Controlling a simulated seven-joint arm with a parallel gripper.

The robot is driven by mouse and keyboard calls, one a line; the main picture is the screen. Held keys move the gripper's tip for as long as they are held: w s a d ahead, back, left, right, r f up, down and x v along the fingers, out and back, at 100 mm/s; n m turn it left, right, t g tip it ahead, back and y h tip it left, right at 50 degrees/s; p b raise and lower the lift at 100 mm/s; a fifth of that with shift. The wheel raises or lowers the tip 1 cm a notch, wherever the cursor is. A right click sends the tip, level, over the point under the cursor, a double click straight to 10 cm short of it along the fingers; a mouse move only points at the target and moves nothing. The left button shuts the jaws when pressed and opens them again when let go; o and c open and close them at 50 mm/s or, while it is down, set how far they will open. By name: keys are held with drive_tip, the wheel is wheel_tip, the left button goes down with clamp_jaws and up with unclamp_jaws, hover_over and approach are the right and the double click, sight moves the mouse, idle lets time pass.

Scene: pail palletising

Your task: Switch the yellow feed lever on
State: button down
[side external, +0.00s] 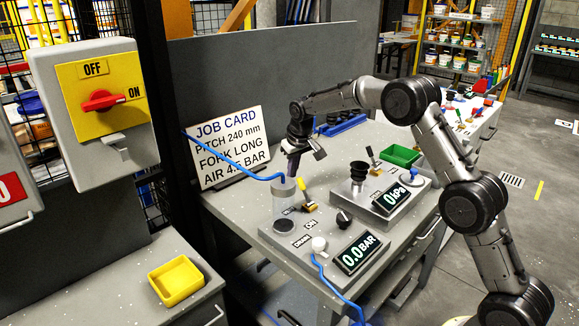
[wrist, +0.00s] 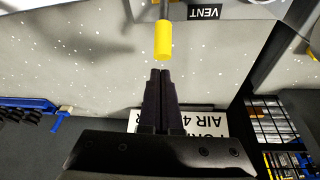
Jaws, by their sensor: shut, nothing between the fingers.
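The yellow feed lever (side external: 302,185) stands tilted on the near grey panel (side external: 277,236), behind the black knob. In the wrist view a yellow handle (wrist: 163,40) on a metal rod points toward my fingertips, with a VENT label beside it. My gripper (side external: 291,174) is above the panel, just left of and slightly higher than the lever. In the wrist view my gripper (wrist: 160,72) is shut and empty, its fingertips just short of the handle end with a small gap showing. The label at the lever's base is too small to read in the side view.
A clear cylinder (side external: 283,192) with a blue hose stands close beside the lever. A black knob (side external: 344,218), a white knob (side external: 319,243) and a display reading 0.0 BAR (side external: 358,253) are nearby. A second panel (side external: 352,205) with a black suction cup is behind. The job card (side external: 228,146) stands left.

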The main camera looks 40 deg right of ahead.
drive_tip(key=shift+s+a+r, duration=0.2)
drive_tip(key=shift+s+r, duration=0.1)
drive_tip(key=shift+s, duration=0.45)
drive_tip(key=shift+s+r+t, duration=0.15)
drive_tip(key=shift+s+t, duration=0.1)
drive_tip(key=shift+t, duration=0.05)
